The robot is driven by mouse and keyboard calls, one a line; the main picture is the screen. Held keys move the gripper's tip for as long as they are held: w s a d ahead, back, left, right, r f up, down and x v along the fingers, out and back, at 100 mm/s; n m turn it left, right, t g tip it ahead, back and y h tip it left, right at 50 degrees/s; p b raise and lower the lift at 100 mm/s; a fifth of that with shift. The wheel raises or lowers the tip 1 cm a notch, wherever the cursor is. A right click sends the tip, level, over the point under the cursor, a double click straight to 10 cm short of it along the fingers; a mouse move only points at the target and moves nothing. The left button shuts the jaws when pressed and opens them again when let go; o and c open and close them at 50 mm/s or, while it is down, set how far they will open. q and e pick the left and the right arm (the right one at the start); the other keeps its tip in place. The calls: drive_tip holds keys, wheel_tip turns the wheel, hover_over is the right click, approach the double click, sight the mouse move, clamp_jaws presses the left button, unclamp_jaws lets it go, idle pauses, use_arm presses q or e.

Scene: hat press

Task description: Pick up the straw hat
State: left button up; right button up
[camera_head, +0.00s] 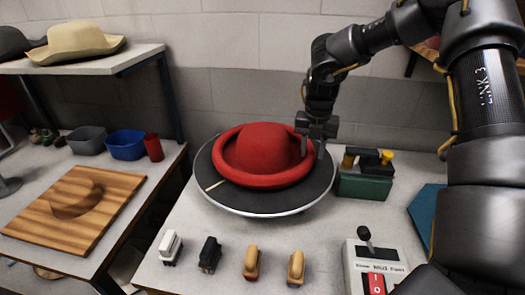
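The straw hat (76,41), pale beige with a wide curled brim, sits on the upper shelf at the left, with no gripper near it. My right gripper (312,150) points down at the right side of a red hat (262,152), far from the straw hat. Its two fingers are apart, at the red hat's upturned brim; whether they touch the brim is not clear. My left gripper is not in view.
The red hat lies on a round dark plate (270,201) on the right table. Several small brushes (209,254), a green block (363,185) and a switch box (374,268) stand around it. A dark hat (14,43) is beside the straw hat on the shelf (98,66). Bins (126,145) stand below.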

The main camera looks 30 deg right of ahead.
sight(311, 163)
wheel_tip(311, 163, down, 4)
drive_tip(key=shift+d+f+p, duration=0.1)
drive_tip(key=shift+d+p, duration=0.05)
drive_tip(key=shift+p, duration=0.35)
clamp_jaws()
